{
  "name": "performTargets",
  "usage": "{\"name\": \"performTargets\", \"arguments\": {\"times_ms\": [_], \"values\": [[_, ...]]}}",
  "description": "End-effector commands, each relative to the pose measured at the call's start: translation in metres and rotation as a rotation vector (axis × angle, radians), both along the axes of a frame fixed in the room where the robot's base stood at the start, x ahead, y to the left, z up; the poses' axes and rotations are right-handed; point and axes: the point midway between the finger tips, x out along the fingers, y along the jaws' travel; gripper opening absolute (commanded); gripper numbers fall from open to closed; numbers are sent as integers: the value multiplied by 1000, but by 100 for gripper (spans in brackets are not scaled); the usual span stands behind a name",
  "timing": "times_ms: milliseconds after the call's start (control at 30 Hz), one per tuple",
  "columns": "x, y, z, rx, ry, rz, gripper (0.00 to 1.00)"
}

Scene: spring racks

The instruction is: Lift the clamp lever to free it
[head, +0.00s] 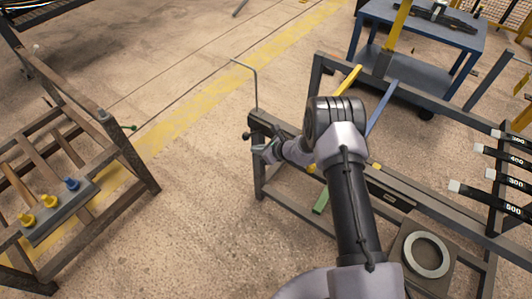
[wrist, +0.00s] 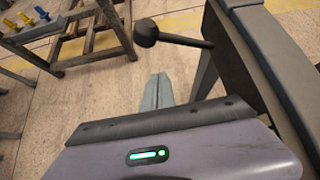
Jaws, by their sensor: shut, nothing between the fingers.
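The clamp lever looks to be the short dark rod with a round black knob (wrist: 147,33) that sticks out from the end of the rack rail (wrist: 265,60). In the head view its knob (head: 246,135) shows at the rack's left end. My gripper (wrist: 158,80) is shut and empty, its grey fingers together. In the wrist view the fingertips appear below the knob, with floor visible between them. In the head view my gripper (head: 266,153) is beside the rack's left end, close to the lever. I see no clear contact. The lever's pivot is not clearly visible.
A thin bent rod (head: 255,85) rises from the rack's left end. A second rack (head: 140,170) with yellow and blue knobs (head: 72,184) stands at left. A blue table (head: 440,35) stands at the back. Labelled black bars (head: 495,178) are at right. Open floor lies between the racks.

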Motion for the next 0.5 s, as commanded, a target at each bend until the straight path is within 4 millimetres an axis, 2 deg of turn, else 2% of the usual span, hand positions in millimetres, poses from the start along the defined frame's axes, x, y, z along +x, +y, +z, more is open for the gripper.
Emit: {"name": "performTargets", "arguments": {"times_ms": [33, 100, 200, 333, 500], "values": [[4, 7, -9, 1, -2, 3, 0], [7, 9, 10, -1, -4, 2, 0], [8, 12, 23, -2, -2, 3, 0], [9, 15, 33, -1, -1, 2, 0], [9, 15, 35, -1, 0, 3, 0]]}}
